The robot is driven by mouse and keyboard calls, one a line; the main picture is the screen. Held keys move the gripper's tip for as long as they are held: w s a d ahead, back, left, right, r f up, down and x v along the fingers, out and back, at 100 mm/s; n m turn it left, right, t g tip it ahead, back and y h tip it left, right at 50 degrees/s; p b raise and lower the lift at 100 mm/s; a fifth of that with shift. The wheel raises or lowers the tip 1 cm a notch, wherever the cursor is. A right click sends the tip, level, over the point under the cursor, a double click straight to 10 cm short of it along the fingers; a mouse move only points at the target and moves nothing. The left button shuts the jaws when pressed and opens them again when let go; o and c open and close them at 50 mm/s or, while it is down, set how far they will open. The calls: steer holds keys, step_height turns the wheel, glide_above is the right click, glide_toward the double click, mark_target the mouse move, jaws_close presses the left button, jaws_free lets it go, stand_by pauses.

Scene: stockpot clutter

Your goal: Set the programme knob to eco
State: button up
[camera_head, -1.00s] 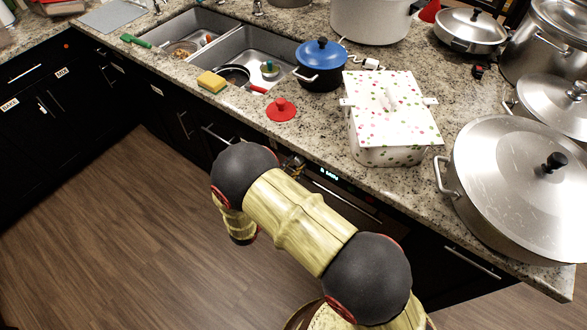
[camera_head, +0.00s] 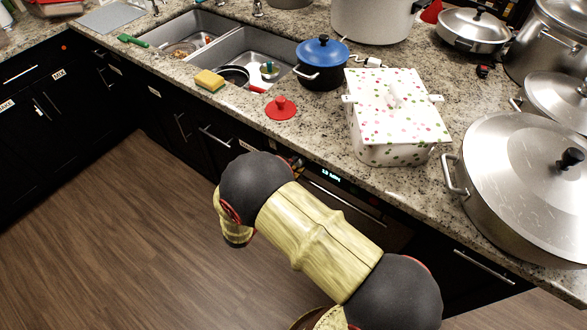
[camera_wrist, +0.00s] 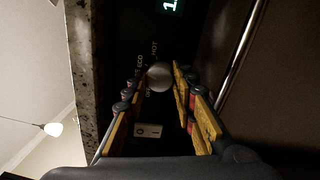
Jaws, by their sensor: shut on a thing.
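The programme knob (camera_wrist: 158,76) is a round, pale metal knob on a dark panel in the wrist view. My gripper (camera_wrist: 159,84) has its two yellow-and-black fingers on either side of it, shut on the knob. Small white lettering beside it includes ECO (camera_wrist: 139,62) and HOT (camera_wrist: 154,48). Some lettering is partly covered by a finger, and the knob's pointer cannot be made out. In the head view my arm hides most of the gripper and the knob.
A lit display (camera_head: 331,174) is on the appliance front, right of the knob area. Above it the counter holds a speckled white box (camera_head: 400,115), a blue-lidded pot (camera_head: 321,65), a red lid (camera_head: 281,108) and a large steel pot (camera_head: 525,185). The floor at left is clear.

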steer(key=shift+f, duration=0.1)
stand_by(0.4)
steer(key=o, duration=1.2)
steer(key=shift+c, duration=0.2)
steer(key=shift+a, duration=0.1)
steer(key=v, duration=1.2)
